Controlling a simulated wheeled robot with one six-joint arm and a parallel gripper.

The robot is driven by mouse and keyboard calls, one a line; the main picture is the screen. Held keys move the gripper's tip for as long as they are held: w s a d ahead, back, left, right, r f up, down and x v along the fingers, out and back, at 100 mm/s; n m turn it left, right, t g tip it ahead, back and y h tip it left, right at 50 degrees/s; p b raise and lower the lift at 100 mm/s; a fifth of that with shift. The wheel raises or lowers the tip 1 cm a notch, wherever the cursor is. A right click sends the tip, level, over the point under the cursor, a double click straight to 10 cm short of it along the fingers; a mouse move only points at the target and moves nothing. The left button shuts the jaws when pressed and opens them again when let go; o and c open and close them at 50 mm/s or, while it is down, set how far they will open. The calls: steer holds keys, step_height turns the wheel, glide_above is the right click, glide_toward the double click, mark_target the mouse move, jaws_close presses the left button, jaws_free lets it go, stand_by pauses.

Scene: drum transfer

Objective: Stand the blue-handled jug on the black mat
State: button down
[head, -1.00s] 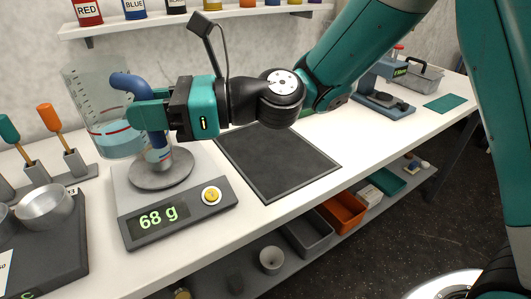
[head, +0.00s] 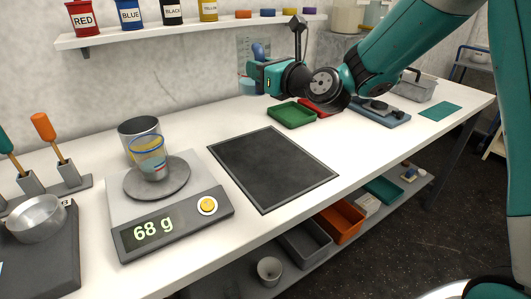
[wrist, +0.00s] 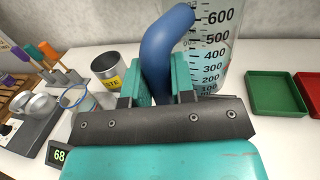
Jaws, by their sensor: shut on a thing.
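The clear graduated jug (head: 246,84) is at the back of the counter, by the wall and beyond the black mat (head: 273,166). My gripper (head: 258,66) is shut on its blue handle (wrist: 163,45); the handle sits between the teal fingers in the wrist view. The jug (wrist: 213,58) looks upright there, with its printed scale facing me. My gripper hides part of it in the head view, and I cannot tell whether its base touches the counter. The black mat lies flat and empty, right of the scale.
A digital scale (head: 172,227) reads 68 g and bears a small cup (head: 150,158) with some liquid; a grey metal can (head: 137,128) stands behind. Green (head: 292,114) and red (head: 318,107) trays lie beyond the mat. A shelf (head: 190,31) with paint tins runs along the wall.

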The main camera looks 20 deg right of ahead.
step_height(320, 180, down, 18)
steer(key=b, duration=0.8)
steer(key=shift+f, duration=0.25)
steer(key=c, duration=1)
jaws_free()
steer(key=shift+f, duration=0.15)
steer(key=shift+o, duration=0.2)
